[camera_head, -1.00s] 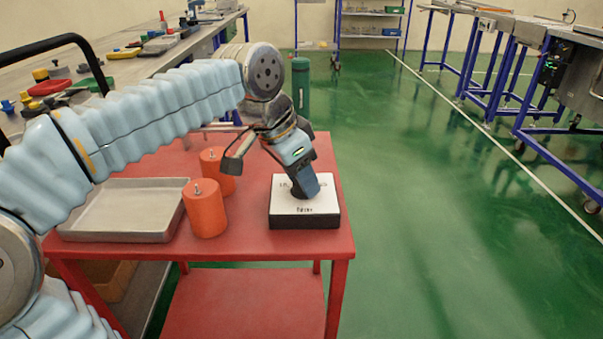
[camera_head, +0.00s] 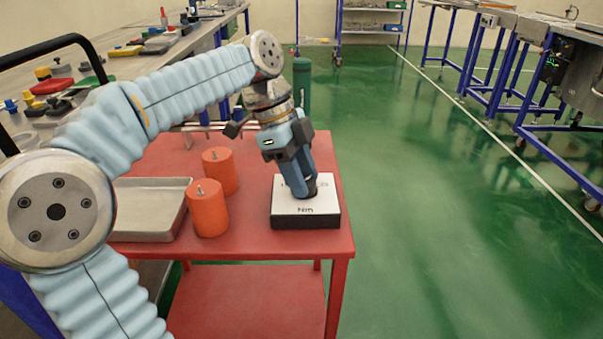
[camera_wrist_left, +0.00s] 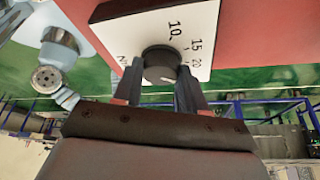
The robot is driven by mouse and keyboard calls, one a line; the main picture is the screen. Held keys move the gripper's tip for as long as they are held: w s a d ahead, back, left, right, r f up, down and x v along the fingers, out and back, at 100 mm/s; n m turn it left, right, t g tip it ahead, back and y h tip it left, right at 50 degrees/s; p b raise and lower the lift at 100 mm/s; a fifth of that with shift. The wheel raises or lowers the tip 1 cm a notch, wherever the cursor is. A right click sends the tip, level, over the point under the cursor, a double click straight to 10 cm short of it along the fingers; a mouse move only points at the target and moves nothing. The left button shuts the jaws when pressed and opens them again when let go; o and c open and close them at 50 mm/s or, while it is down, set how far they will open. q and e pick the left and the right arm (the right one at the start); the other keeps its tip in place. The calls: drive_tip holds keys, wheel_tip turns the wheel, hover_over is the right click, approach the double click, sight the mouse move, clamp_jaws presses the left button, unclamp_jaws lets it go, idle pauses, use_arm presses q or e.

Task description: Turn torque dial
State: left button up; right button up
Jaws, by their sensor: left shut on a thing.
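The torque dial is a dark round knob (camera_wrist_left: 160,62) on a white-topped block with a black side (camera_head: 306,214), which sits at the right front of the red cart top. In the left wrist view the white face (camera_wrist_left: 128,32) shows the numbers 10, 15 and 20 beside the knob. My left gripper (camera_head: 305,190) points down onto the block, and its fingers are shut on the knob, one on each side. In the head view the fingers hide most of the knob. My right gripper is not in view.
Two orange cylinders with metal tips (camera_head: 208,208) (camera_head: 219,171) stand left of the block. A grey metal tray (camera_head: 150,208) lies at the cart's left. The red cart top (camera_head: 250,238) is bare between the cylinders and block. Green floor lies to the right.

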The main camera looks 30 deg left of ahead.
use_arm(q)
drive_tip(key=shift+w+m+g, duration=0.1)
drive_tip(key=shift+m+g, duration=0.6)
drive_tip(key=shift+m, duration=1.3)
drive_tip(key=o, duration=1.1)
drive_tip(key=shift+c, duration=0.2)
